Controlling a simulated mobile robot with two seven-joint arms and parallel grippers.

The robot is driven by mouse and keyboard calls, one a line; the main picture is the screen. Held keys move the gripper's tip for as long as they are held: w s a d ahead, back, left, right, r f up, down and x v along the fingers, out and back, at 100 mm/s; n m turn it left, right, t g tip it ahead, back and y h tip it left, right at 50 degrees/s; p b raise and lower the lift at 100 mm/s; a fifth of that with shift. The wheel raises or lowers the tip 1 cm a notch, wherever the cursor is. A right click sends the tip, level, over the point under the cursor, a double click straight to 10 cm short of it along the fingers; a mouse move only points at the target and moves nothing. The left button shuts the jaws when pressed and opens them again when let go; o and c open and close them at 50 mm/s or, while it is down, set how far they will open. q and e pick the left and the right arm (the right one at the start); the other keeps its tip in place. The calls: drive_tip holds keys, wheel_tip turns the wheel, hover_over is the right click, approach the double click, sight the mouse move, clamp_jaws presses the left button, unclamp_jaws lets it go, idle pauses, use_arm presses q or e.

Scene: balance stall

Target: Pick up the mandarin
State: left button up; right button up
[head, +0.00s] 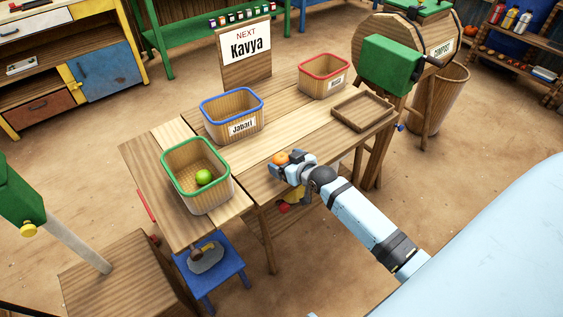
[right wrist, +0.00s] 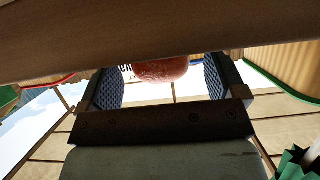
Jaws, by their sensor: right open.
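The mandarin (head: 281,158) is a small orange fruit near the front edge of the wooden table (head: 265,147). My right gripper (head: 287,167) is at that edge, right by the mandarin. In the right wrist view the mandarin (right wrist: 160,70) shows between the two padded fingers of my right gripper (right wrist: 162,82), with gaps on both sides. A wooden surface hides part of the fruit there. The right gripper is open and holds nothing. My left gripper is not in view.
A green-rimmed basket (head: 204,209) with a green fruit (head: 203,177) stands at the left end. A blue-rimmed basket (head: 236,109) labelled Jabari and a red-rimmed basket (head: 318,88) stand behind. A flat wooden tray (head: 364,112) is to the right. A sign (head: 245,47) reads "NEXT Kavya".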

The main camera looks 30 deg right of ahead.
drive_tip(key=shift+x, duration=1.2)
drive_tip(key=c, duration=1)
drive_tip(key=shift+r, duration=0.1)
